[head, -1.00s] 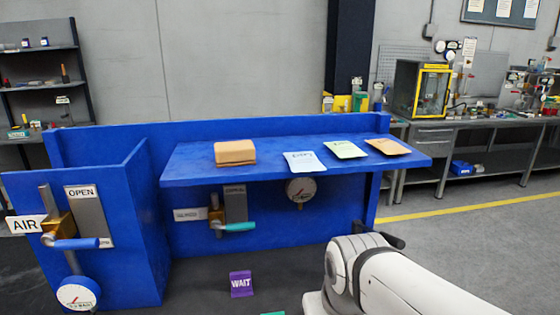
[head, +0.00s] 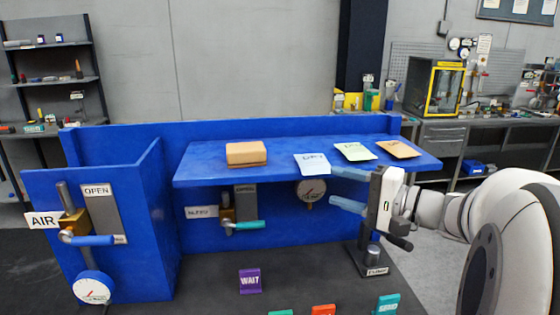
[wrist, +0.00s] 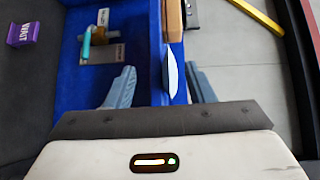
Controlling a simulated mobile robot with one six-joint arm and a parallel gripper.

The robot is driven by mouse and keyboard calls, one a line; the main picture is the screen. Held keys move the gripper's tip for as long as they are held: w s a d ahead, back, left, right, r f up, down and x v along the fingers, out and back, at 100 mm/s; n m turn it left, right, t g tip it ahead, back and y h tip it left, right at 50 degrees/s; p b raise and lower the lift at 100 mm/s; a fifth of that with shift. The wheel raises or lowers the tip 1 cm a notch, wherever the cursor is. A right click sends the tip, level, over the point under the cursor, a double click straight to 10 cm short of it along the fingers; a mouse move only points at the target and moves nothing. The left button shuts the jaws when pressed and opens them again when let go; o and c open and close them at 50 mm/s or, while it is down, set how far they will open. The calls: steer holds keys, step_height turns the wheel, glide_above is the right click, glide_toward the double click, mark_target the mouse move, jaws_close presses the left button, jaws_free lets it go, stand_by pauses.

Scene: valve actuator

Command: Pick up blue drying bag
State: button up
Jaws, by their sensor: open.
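The pale blue drying bag (head: 311,164) lies flat on the blue shelf (head: 215,172), at its front edge, with dark lettering on top. In the wrist view the pale bag (wrist: 172,75) shows edge-on between the fingers, sticking out at the shelf edge. My gripper (head: 335,187) is open at the shelf's front edge, just right of the bag. One finger is at about shelf height and the other lies below. In the wrist view my gripper (wrist: 160,70) has its fingers on either side of the bag's edge, and I see no clear contact.
A pale green bag (head: 355,152) and a tan bag (head: 398,149) lie right of the blue one. A brown box (head: 246,154) sits to its left. Below the shelf are a gauge (head: 311,192) and a teal-handled valve (head: 245,225). A purple WAIT tag (head: 250,281) stands in front.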

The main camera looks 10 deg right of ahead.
mark_target(319, 174)
steer(key=shift+t, duration=0.5)
steer(key=shift+w+d+r+p+x, duration=0.1)
steer(key=shift+p+x, duration=0.4)
steer(key=shift+x, duration=0.75)
steer(key=shift+w+d+r+p+x, duration=0.15)
steer(key=shift+p+x, duration=0.4)
steer(key=shift+x, duration=0.65)
steer(key=shift+w+d+r+p+x, duration=0.1)
steer(key=shift+p+x, duration=0.4)
steer(key=shift+x, duration=0.75)
steer(key=shift+c, duration=0.2)
jaws_close()
